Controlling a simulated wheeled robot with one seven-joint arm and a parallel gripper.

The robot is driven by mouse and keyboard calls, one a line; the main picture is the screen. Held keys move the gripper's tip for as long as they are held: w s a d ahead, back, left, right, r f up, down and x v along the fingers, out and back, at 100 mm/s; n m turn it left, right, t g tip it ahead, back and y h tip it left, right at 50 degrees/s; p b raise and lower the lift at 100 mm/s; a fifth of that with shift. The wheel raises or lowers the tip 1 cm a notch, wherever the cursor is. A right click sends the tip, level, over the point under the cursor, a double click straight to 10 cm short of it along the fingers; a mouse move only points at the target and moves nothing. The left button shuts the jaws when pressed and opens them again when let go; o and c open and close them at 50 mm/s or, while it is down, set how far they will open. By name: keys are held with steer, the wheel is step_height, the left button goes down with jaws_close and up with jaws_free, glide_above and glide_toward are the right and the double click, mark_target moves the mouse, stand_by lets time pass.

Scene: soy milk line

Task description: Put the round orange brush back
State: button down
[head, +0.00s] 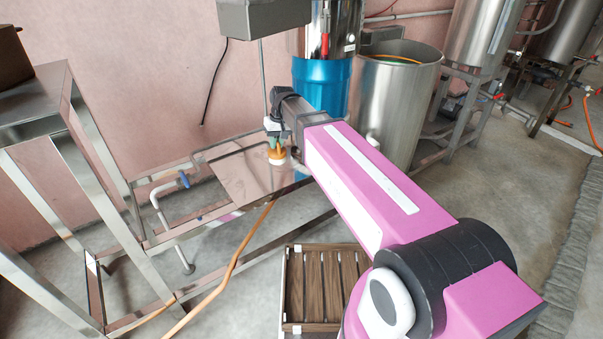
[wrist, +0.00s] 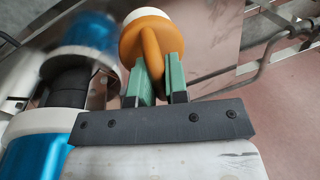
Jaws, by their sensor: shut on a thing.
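The round orange brush (wrist: 148,38) has an orange body and handle with a white part at its far end. My gripper (wrist: 160,82) has green fingers shut on the orange handle in the wrist view. In the head view the brush (head: 277,155) shows small below my gripper (head: 275,140), its white end down, over or on the steel shelf (head: 235,165) of the metal frame. I cannot tell whether the white end touches the shelf. My arm hides part of the area right of the brush.
A blue and steel machine (head: 322,85) stands just behind my gripper, with a large steel drum (head: 398,105) to its right. A steel table (head: 35,105) is at left. An orange hose (head: 235,265) and wooden slatted crate (head: 322,285) are on the floor side.

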steer(key=shift+s+d+r+n, duration=0.3)
steer(key=shift+s+d+n, duration=0.25)
steer(key=shift+s+n, duration=0.25)
steer(key=shift+d, duration=0.2)
steer(key=shift+w+d+f, duration=1.3)
steer(key=shift+w+f, duration=0.05)
steer(key=shift+f, duration=0.5)
steer(key=shift+w+d+f, duration=1.35)
steer(key=shift+f, duration=0.45)
steer(key=shift+w+d+f, duration=1.3)
steer(key=shift+w+f, duration=0.05)
steer(key=shift+f, duration=0.5)
steer(key=shift+f, duration=0.15)
steer(key=c, duration=1.1)
jaws_free()
